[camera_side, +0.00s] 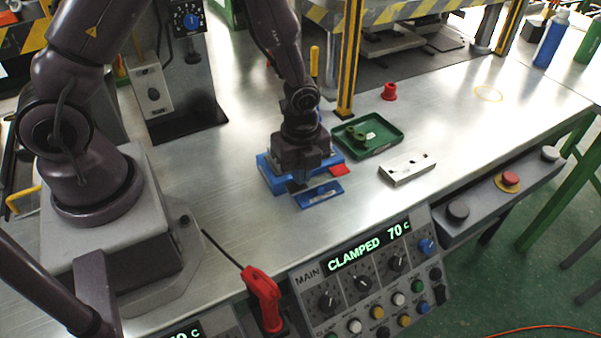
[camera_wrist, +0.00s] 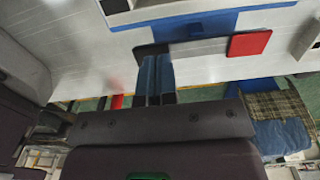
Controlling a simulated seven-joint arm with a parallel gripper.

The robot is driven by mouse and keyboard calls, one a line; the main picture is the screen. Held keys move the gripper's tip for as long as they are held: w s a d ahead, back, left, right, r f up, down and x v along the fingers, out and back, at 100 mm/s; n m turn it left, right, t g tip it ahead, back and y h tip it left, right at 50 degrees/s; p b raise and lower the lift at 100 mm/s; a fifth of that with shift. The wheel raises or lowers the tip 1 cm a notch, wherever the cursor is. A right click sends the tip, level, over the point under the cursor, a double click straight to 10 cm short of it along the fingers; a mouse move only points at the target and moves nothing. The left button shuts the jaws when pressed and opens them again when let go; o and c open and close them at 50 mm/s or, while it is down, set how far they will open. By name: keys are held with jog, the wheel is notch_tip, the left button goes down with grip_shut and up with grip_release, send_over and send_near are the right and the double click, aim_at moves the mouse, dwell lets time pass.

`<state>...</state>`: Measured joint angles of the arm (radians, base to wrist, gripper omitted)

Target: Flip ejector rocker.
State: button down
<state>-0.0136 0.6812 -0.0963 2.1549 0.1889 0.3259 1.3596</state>
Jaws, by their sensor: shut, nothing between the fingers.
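A blue fixture (camera_side: 275,180) stands on the metal bench below my arm. A flat red piece (camera_side: 340,170) is at its right end; a red square also shows right of my fingers in the wrist view (camera_wrist: 250,43). I cannot tell surely which part is the ejector rocker. A blue plate (camera_side: 319,193) with a dark label lies along the front. My gripper (camera_side: 297,186) is down at the fixture's front side, largely hidden by my wrist. In the wrist view its two blue fingers (camera_wrist: 155,62) are together, empty, close to a dark edge; contact is unclear.
A green tray (camera_side: 388,147) holding a dark green part and a silver block (camera_side: 407,169) lie to the right. A red knob-like part (camera_side: 389,91) and a yellow-black post (camera_side: 347,65) stand behind. The control panel (camera_side: 368,278) at the front reads CLAMPED 70 C. The bench's right side is mostly clear.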

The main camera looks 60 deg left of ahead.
jog(key=shift+f, duration=0.45)
jog(key=shift+s+f, duration=0.2)
jog(key=shift+f, duration=0.35)
jog(key=shift+s+f, duration=0.15)
jog(key=shift+f, duration=0.35)
jog(key=shift+r, duration=0.1)
notch_tip(320, 180, up, 15)
jog(key=s, duration=0.2)
jog(key=shift+s+f, duration=0.2)
jog(key=shift+s, duration=0.05)
